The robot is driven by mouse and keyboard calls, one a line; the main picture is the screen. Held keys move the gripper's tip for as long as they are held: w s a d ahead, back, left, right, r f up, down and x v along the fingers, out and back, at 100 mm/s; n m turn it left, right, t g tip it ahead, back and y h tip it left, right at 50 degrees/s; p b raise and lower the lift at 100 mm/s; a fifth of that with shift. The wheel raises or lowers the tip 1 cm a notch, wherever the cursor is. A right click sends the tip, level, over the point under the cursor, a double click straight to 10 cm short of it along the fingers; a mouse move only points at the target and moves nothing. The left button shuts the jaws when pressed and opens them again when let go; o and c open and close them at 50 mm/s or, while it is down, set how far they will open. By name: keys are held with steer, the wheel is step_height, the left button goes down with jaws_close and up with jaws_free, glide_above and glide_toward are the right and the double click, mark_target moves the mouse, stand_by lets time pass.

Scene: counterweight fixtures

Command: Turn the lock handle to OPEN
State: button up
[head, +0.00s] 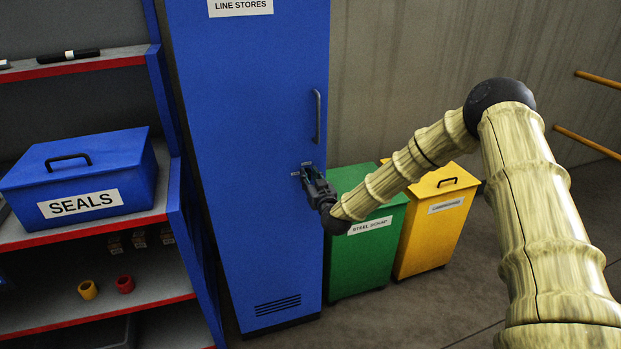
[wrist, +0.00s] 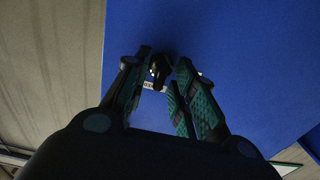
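The lock handle (wrist: 159,70) is a small dark knob on the front of the tall blue LINE STORES cabinet (head: 245,110). In the wrist view it sits between my fingertips, with a gap visible on the right side. A pale plate (wrist: 152,112) with partly hidden lettering lies below it; the OPEN mark cannot be read. My gripper (head: 305,172) is at the cabinet door, below the vertical pull handle (head: 317,116). In the wrist view my gripper (wrist: 164,62) has its fingers apart around the lock handle. In the head view my gripper hides the lock handle.
A green STEEL SCRAP bin (head: 352,267) and a yellow bin (head: 436,232) stand right of the cabinet, under my forearm. A shelf unit (head: 90,313) at left holds a blue SEALS box (head: 120,160). Floor is clear at the lower right.

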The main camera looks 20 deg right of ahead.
jaws_close()
steer(key=shift+f+m+b, duration=0.1)
steer(key=shift+m+b, duration=0.2)
steer(key=shift+b, duration=0.35)
steer(key=shift+d+f+m+b, duration=0.1)
steer(key=shift+d+m+b, duration=0.05)
steer(key=shift+m+b, duration=9.15)
steer(key=shift+n+b, duration=0.5)
steer(key=shift+b, duration=0.1)
